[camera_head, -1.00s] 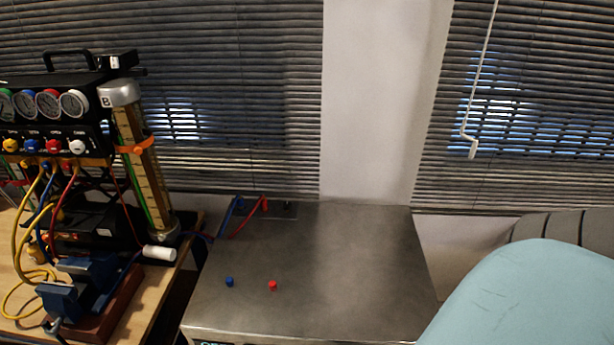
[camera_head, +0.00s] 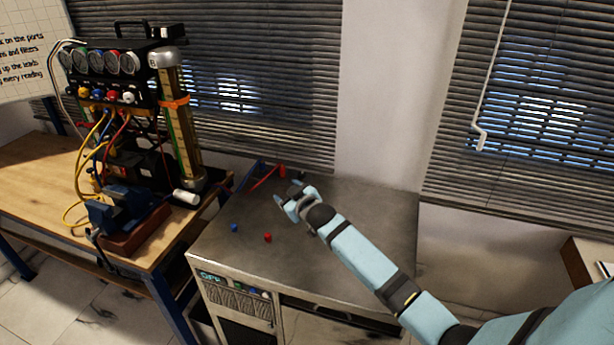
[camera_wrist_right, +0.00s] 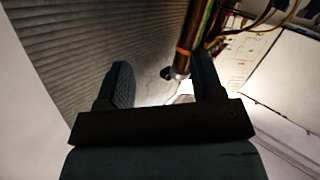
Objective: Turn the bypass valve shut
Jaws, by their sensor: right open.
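The gauge rig (camera_head: 110,75) stands on the wooden bench at left, with a row of round gauges and coloured knobs (camera_head: 105,95) below them. I cannot tell which part is the bypass valve. A red handle-like part (camera_head: 281,171) and a blue one (camera_head: 250,176) are at the back of the metal cabinet. My right gripper (camera_head: 283,198) is above the cabinet top, in front of the red part and apart from the rig. In the right wrist view it (camera_wrist_right: 163,85) is open, with nothing between its fingers. My left gripper is not in view.
The metal cabinet (camera_head: 340,240) carries a small blue knob (camera_head: 234,228) and a red one (camera_head: 268,237); its front display reads OFF. A blue vise (camera_head: 115,208) and a tall tube with an orange band (camera_head: 174,102) are on the bench. Much of the cabinet top is clear.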

